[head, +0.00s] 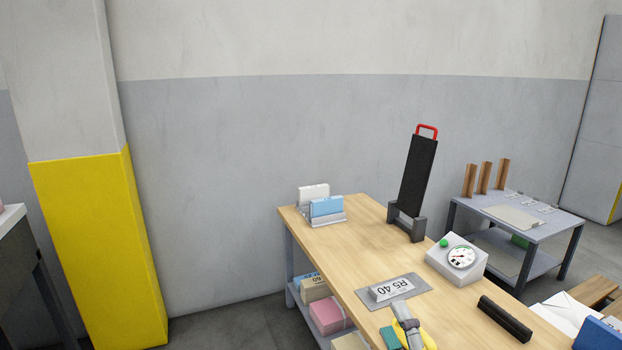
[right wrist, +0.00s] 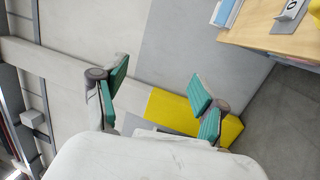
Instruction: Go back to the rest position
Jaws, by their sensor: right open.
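My right gripper shows in the right wrist view (right wrist: 160,75). Its two fingers with teal pads stand well apart, with nothing between them. Beyond the fingers are the floor, the grey wall and the yellow pillar base (right wrist: 172,105); the wooden table (right wrist: 262,38) lies off to the upper right. In the head view, teal, grey and yellow parts (head: 407,325) show at the bottom edge by the table; I cannot tell clearly which of them belong to my gripper. My left gripper is not in view.
A grey side table (head: 520,228) stands behind right. The yellow pillar (head: 95,250) is at left.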

